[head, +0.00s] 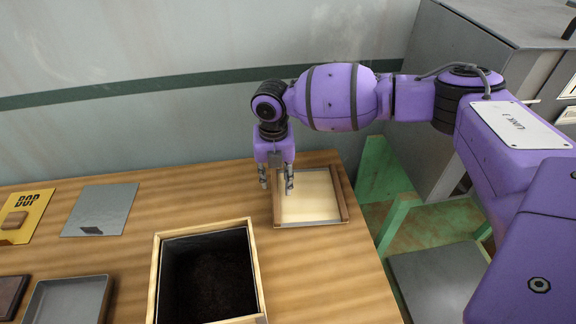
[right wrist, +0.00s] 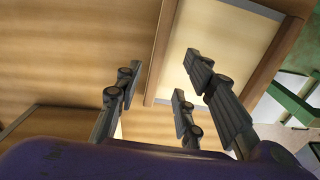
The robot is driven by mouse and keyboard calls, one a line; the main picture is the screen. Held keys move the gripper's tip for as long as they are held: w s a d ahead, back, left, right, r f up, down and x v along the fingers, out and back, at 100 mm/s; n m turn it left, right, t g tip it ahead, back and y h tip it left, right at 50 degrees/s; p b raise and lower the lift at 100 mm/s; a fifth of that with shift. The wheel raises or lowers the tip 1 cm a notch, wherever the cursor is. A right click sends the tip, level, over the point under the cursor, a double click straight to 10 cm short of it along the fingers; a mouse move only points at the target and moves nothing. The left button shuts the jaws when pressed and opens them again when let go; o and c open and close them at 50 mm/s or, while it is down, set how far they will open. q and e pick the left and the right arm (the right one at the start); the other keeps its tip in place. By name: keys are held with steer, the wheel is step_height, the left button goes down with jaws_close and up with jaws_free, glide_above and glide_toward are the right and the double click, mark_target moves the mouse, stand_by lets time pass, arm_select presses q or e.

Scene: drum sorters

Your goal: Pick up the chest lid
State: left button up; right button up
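A cream panel with brown wooden side edges, which looks like the chest lid (head: 310,196), lies flat at the table's right end; it fills the upper right of the right wrist view (right wrist: 232,45). My right gripper (head: 276,191) points down at the lid's left edge. Its fingers are apart and empty; in the right wrist view (right wrist: 160,88) the wooden edge runs between them. I cannot tell how far the tips are above the table. The open, dark-lined box that looks like the chest (head: 256,266) stands left of and nearer than the lid. My left gripper is out of view.
The wooden table (head: 150,205) also holds a yellow plate (head: 27,212) with a small block, a grey plate (head: 100,208) and a grey tray (head: 67,298) at left. A wall is behind. A green frame (head: 376,165) and grey cabinets stand right of the table.

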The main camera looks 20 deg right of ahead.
mark_target(276, 193)
steer(key=f, duration=0.5)
steer(key=shift+w+f, duration=0.3)
steer(key=shift+f, duration=0.05)
steer(key=shift+c, duration=0.4)
jaws_close()
steer(key=shift+r, duration=0.1)
